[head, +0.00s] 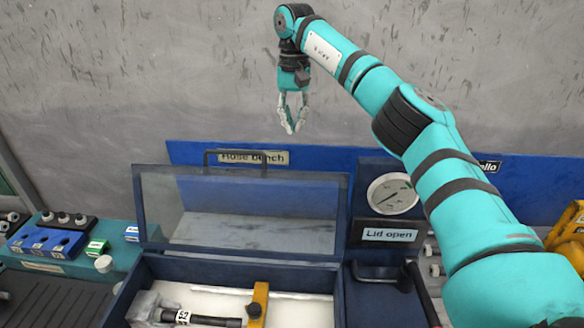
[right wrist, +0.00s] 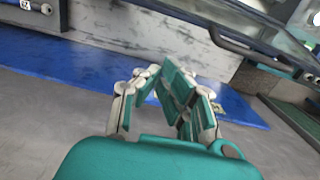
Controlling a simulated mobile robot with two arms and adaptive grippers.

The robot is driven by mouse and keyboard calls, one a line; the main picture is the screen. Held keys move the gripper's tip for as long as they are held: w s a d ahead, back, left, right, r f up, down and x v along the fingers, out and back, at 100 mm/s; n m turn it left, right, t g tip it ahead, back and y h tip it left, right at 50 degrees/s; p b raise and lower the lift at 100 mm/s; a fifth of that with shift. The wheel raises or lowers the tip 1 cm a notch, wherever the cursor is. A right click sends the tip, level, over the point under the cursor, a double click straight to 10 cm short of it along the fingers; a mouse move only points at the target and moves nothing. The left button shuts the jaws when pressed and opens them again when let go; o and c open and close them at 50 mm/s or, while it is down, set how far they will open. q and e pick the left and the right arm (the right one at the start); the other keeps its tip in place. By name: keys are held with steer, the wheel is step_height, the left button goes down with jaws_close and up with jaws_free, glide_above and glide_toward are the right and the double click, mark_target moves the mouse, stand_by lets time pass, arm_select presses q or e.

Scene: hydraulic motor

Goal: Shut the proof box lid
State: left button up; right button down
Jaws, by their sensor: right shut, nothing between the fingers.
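The proof box (head: 345,297) stands on the bench in the head view. Its lid (head: 240,212), a dark frame with a clear pane, stands up at the back of the box. The lid's handle (head: 235,153) is on its top edge; a dark handle bar also shows in the right wrist view (right wrist: 250,52). A sign reads "Lid open" (head: 390,235). My right gripper (head: 291,130) is shut and empty, above and behind the lid's top edge, apart from it. Its fingers also show in the right wrist view (right wrist: 165,72). My left gripper is not in view.
Inside the box lie a hose (head: 215,320) and a yellow clamp (head: 258,303). A pressure gauge (head: 393,194) is right of the lid. A blue block (head: 47,243) and small parts are at left. The wall (head: 130,80) is close behind.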

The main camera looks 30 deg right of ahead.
arm_select(q)
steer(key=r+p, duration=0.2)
steer(key=p, duration=0.1)
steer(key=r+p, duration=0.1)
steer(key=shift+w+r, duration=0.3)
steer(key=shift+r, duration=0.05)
arm_select(e)
steer(key=s+a+f, duration=0.2)
steer(key=s+f, duration=0.1)
steer(key=f, duration=0.6)
steer(key=shift+f, duration=0.15)
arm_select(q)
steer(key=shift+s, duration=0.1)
